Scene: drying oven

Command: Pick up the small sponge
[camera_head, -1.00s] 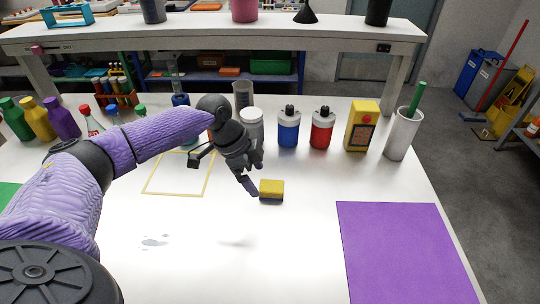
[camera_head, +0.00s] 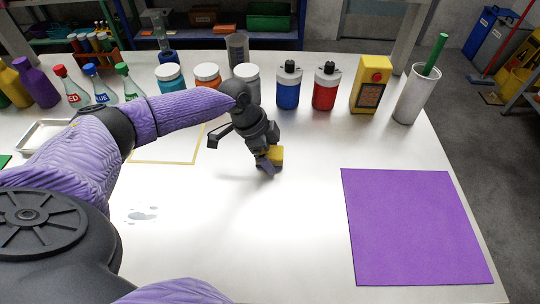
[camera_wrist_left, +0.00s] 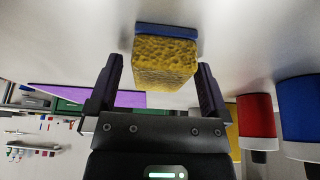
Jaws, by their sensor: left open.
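The small sponge (camera_head: 277,155) is a yellow block with a dark blue layer. It lies on the white table, partly hidden behind my left gripper (camera_head: 269,163) in the head view. In the left wrist view the sponge (camera_wrist_left: 165,62) sits just beyond and partly between the two dark fingers of the left gripper (camera_wrist_left: 160,80). The fingers are apart, one on each side, with a gap visible beside the sponge. My right gripper is not in view.
A blue bottle (camera_head: 288,88), a red bottle (camera_head: 325,88), a yellow device (camera_head: 371,85) and a white cup (camera_head: 411,99) stand behind the sponge. A purple mat (camera_head: 415,225) lies at right. A yellow outlined square (camera_head: 165,162) and a puddle (camera_head: 141,215) are at left.

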